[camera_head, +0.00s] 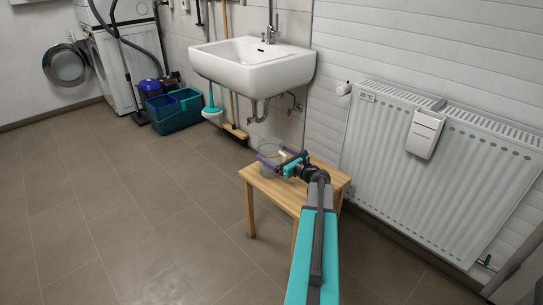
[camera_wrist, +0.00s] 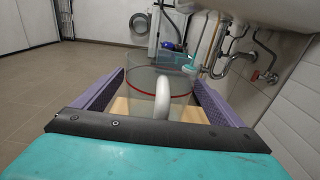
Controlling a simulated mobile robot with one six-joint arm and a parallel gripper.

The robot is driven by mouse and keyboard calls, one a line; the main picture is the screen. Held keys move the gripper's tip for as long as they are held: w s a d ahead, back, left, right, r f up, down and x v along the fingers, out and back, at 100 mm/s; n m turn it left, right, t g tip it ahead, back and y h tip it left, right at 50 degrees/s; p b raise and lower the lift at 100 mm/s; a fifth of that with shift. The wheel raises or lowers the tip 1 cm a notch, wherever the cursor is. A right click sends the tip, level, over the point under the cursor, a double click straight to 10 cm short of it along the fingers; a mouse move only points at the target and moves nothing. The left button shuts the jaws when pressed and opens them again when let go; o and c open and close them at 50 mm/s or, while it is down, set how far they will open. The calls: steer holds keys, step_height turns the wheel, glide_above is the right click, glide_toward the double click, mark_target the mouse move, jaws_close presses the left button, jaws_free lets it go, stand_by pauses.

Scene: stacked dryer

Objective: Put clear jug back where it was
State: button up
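The clear jug (camera_wrist: 143,80) has a red line around it and a pale handle (camera_wrist: 163,100) facing my wrist camera. In the head view the jug (camera_head: 268,155) is at the left end of a small wooden stool (camera_head: 255,180). I cannot tell whether its base rests on the stool top. My gripper (camera_head: 279,157) reaches in over the stool. In the wrist view its two purple fingers (camera_wrist: 160,78) are wide apart, one on each side of the jug. The jug fills nearly the whole gap, but whether the fingers press on it is not clear.
A white sink (camera_head: 252,70) hangs on the wall behind the stool. A white radiator (camera_head: 430,170) stands close on the right. A broom (camera_head: 235,131), a plunger (camera_head: 211,110) and a teal bucket (camera_head: 178,118) are along the wall. The tiled floor at the left is clear.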

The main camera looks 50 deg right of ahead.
steer(key=shift+o, duration=0.2)
steer(key=shift+r, duration=0.15)
steer(key=shift+s, duration=0.55)
steer(key=s+p, duration=0.2)
steer(key=s, duration=0.9)
steer(key=shift+a+r, duration=0.3)
steer(key=shift+a, duration=0.1)
